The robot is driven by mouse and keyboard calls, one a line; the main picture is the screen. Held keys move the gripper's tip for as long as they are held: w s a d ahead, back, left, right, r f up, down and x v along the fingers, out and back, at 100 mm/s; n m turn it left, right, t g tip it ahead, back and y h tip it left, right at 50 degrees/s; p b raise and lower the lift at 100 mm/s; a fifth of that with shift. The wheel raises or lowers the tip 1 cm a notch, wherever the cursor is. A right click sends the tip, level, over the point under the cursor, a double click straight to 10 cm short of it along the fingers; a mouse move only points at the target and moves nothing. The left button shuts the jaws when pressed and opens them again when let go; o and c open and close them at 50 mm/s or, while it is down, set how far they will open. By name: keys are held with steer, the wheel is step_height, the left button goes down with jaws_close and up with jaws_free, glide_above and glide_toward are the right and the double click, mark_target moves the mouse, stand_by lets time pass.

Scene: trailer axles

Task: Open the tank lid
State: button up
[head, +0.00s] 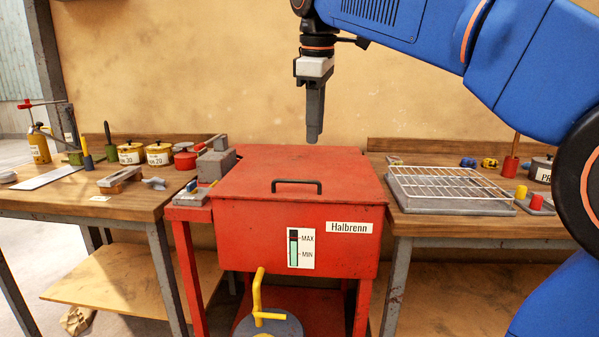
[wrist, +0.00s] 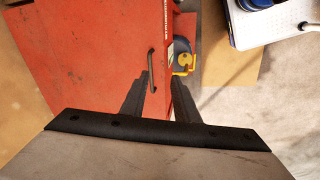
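The red tank (head: 230,235) stands in the middle of the head view with its flat red lid (head: 340,168) closed. A black bar handle (head: 297,182) sits near the lid's front edge. In the wrist view the lid (wrist: 95,50) fills the left half, and the handle (wrist: 151,63) shows just beyond my fingertips, roughly between them. My gripper (head: 314,138) points down above the lid, apart from it and behind the handle in the head view. In the wrist view my gripper (wrist: 160,76) has its two fingers spread with nothing between them.
A left bench (head: 130,205) holds pots and tools; a grey clamp-like device (head: 215,160) stands beside the lid's left edge. A wire rack on a tray (head: 450,190) sits on the right bench. A yellow tap-like handle (head: 258,290) rises before the tank. Space above the lid is clear.

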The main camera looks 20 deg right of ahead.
steer(key=w+a+r+n, duration=0.2)
steer(key=w+a+r, duration=0.1)
steer(key=w+r, duration=0.1)
glide_above(299, 194)
steer(key=shift+g, duration=0.3)
step_height(299, 194, down, 17)
steer(key=shift+s+r, duration=0.1)
jaws_close()
